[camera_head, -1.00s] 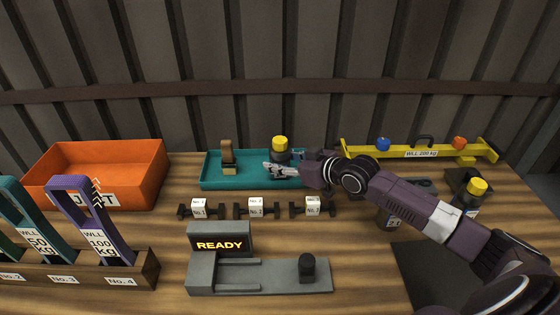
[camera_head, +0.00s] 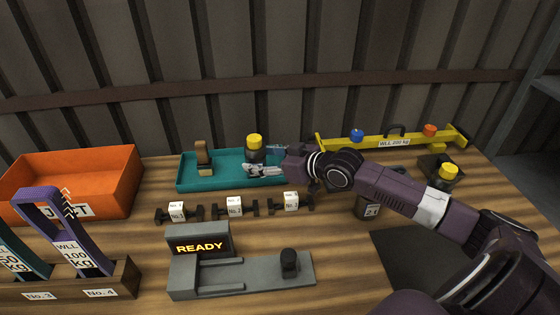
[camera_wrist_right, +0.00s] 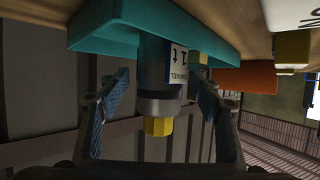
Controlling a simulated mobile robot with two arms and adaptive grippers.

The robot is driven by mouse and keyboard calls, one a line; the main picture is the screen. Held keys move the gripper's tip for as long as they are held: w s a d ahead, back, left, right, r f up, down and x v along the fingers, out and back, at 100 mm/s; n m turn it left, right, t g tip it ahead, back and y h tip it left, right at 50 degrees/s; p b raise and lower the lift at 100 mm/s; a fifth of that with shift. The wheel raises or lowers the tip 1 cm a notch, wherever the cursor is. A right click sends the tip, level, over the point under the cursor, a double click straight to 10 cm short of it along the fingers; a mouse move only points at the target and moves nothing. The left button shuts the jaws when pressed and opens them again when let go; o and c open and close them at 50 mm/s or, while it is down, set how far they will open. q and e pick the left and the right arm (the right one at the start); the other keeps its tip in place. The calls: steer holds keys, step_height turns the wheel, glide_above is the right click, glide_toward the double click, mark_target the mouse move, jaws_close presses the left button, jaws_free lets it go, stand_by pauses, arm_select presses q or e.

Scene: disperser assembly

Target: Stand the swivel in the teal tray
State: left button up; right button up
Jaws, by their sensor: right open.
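The swivel is a grey-blue cylinder with a yellow top (camera_head: 254,142) and a label. It stands upright in the teal tray (camera_head: 190,186), towards its right part. In the right wrist view, which is upside down, the swivel (camera_wrist_right: 154,80) meets the tray (camera_wrist_right: 105,30) and sits between the spread fingers. My right gripper (camera_head: 268,159) is open, with a finger on either side of the swivel and gaps visible in the wrist view (camera_wrist_right: 160,88). My left gripper is not in view.
A brown upright part (camera_head: 204,158) shares the tray. An orange bin (camera_head: 110,185) stands left, and a yellow beam (camera_head: 360,143) lies right. Small labelled blocks (camera_head: 235,207) and a grey READY fixture (camera_head: 240,275) are in front. Another yellow-topped part (camera_head: 448,172) stands right.

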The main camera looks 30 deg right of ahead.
steer(key=p+v, duration=0.1)
steer(key=v, duration=0.8)
steer(key=shift+s, duration=0.2)
steer(key=shift+r, duration=0.15)
steer(key=shift+d+r, duration=0.1)
stand_by(0.3)
